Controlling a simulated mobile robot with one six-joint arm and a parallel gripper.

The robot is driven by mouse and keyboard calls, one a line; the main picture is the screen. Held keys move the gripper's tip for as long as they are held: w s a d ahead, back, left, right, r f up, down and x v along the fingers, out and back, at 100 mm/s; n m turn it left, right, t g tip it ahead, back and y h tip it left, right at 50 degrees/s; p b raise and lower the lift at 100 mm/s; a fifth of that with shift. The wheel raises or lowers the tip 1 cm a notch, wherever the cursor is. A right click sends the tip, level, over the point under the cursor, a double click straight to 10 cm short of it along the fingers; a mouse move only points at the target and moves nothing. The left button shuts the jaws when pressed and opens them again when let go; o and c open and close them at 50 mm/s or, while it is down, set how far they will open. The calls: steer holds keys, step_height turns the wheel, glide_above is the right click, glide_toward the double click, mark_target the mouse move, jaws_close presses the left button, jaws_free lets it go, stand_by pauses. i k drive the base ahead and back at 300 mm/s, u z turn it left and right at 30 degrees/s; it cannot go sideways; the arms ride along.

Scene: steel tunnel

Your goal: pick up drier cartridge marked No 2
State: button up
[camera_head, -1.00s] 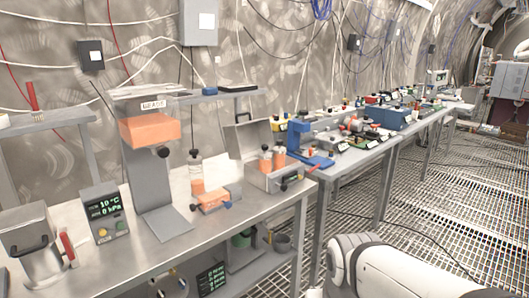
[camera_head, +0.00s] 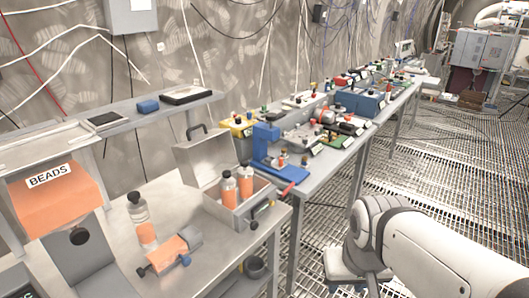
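Two upright cylinders with orange contents and dark caps, a front one (camera_head: 229,195) and a rear one (camera_head: 246,183), stand in an open grey metal case (camera_head: 238,219) on the steel bench. A similar clear bottle (camera_head: 137,207), orange only in its lower part, stands on the bench left of the case. No number is readable on any of them, so I cannot tell which is drier cartridge No 2. My white arm shows at the lower right, over the floor and apart from the bench. My gripper is not in view.
An orange block (camera_head: 172,254) with dark knobs lies in front of the bottle. An orange hopper marked BEADS (camera_head: 58,204) stands at the left. A blue stand (camera_head: 268,150) is on the neighbouring table. The grating floor (camera_head: 455,190) at the right is open.

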mark_target(245, 173)
steer(key=z, duration=0.05)
steer(key=i, duration=1.45)
steer(key=u, duration=0.15)
